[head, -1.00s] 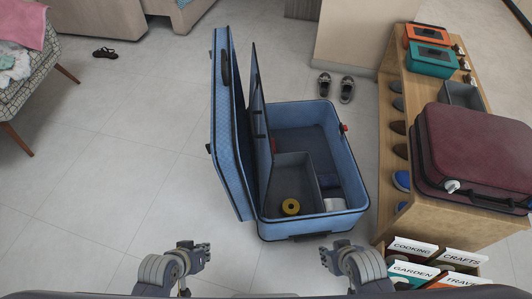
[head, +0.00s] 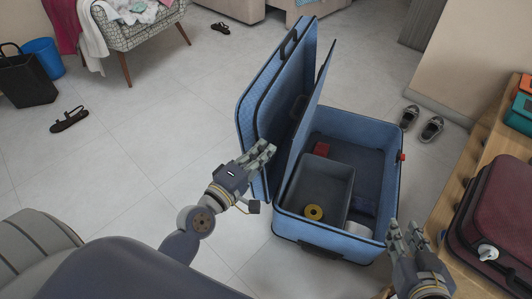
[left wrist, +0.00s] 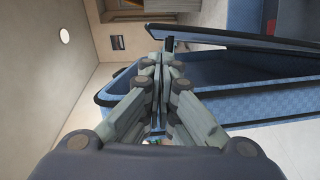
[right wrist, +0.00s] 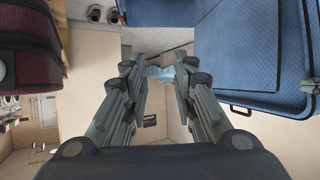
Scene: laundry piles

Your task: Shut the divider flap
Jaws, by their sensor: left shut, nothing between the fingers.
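The blue suitcase (head: 350,247) stands open on the floor, its quilted lid (head: 262,100) raised on the left. The divider flap (head: 308,105), a thin dark panel with a blue rim, stands steeply tilted between lid and base. My left gripper (head: 270,146) is shut and empty at the near side of the lid, close to the flap; I cannot tell whether it touches either. In the left wrist view its fingers (left wrist: 158,65) are together before the blue panels. My right gripper (head: 405,228) is open and empty beside the base's near right corner.
The base holds a grey bin with a yellow roll (head: 314,212), a red item (head: 321,150) and a white item (head: 358,229). A wooden bench with a maroon suitcase (head: 500,215) stands close on the right. Shoes (head: 424,122) lie behind. Floor on the left is mostly clear.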

